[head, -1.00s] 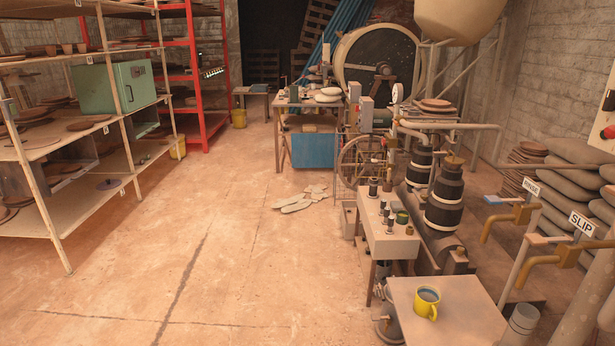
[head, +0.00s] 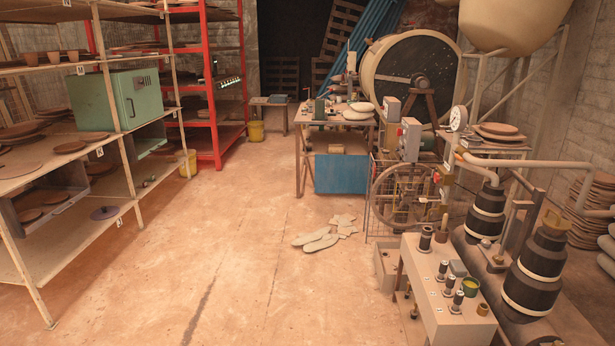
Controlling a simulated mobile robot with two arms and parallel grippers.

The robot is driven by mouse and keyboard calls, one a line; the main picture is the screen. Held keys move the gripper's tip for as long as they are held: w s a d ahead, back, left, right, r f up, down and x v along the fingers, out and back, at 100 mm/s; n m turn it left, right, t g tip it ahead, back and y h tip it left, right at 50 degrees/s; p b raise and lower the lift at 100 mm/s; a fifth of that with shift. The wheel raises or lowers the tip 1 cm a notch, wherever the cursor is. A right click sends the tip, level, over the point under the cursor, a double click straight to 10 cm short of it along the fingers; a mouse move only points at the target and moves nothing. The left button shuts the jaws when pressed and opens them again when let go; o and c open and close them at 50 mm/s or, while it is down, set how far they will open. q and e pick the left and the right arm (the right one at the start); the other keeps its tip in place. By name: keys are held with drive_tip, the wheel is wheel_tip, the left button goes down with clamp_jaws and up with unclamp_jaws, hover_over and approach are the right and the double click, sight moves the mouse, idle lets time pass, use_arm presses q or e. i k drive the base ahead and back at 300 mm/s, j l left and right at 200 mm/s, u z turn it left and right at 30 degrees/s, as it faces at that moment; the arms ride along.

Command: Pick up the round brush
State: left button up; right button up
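I cannot make out the round brush for certain. A small pale table (head: 440,310) at the lower right holds several small upright dark pieces with light tops, one of them a dark cylinder (head: 426,239) at its far end. A thin light upright piece (head: 443,228) stands beside that cylinder; it is too small to tell whether it is a brush. A green cup (head: 470,287) and a small brown pot (head: 483,309) stand near the table's right edge. Neither of my grippers is in view.
Wooden shelves (head: 130,180) line the left side. Flat pale pieces (head: 320,240) lie on the floor before a cluttered workbench (head: 345,120). A spoked wheel (head: 400,192) and black pumps (head: 538,268) stand at the right. The floor at centre left is clear.

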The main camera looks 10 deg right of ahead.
sight(446, 217)
drive_tip(key=i, duration=2.4)
drive_tip(key=i+z, duration=0.2)
drive_tip(key=z, duration=0.2)
drive_tip(key=i+j+z, duration=0.1)
drive_tip(key=z, duration=0.3)
drive_tip(key=i+j+z, duration=0.15)
drive_tip(key=i+z, duration=0.25)
drive_tip(key=j+z, duration=0.2)
drive_tip(key=z, duration=0.2)
